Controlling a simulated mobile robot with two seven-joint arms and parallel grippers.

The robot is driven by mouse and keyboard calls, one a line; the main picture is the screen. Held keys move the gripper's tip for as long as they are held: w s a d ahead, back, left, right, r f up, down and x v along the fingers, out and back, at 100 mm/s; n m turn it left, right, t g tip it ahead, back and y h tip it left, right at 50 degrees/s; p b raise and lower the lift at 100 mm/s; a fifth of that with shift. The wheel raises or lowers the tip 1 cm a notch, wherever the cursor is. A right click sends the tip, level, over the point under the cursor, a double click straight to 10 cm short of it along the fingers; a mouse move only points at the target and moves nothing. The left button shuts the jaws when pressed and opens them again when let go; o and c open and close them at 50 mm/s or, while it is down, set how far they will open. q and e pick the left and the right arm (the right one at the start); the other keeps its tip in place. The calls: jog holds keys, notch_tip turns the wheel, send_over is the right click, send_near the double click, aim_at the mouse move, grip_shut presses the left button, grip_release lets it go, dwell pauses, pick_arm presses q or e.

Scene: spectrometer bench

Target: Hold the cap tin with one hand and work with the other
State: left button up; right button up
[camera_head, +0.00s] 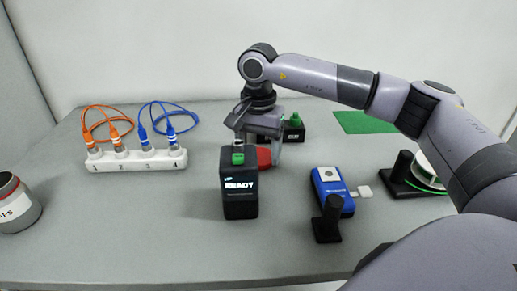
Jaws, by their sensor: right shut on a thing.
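The cap tin (17,206), a grey metal can with a dark red rim and a white label reading "APS", stands at the far left, partly cut off by the picture's edge. My right gripper (240,141) points down over the black box (239,190) with the lit word "READY". It is shut, apparently on the small green piece (238,157) at the box's top; the fingertips are small and partly hidden. A red object (264,158) shows just behind the box. My left gripper is not in view, and nothing holds the tin.
A white numbered strip (136,160) carries orange cables (101,124) and blue cables (168,120). A second black box (293,130) with a green top stands behind my gripper. A blue handheld device (332,188), a black post (327,220) and a green mat (366,122) are right.

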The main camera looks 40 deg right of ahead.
jog(key=o, duration=1.2)
jog(key=shift+f, duration=0.1)
jog(key=shift+c, duration=0.2)
notch_tip(320, 180, up, 12)
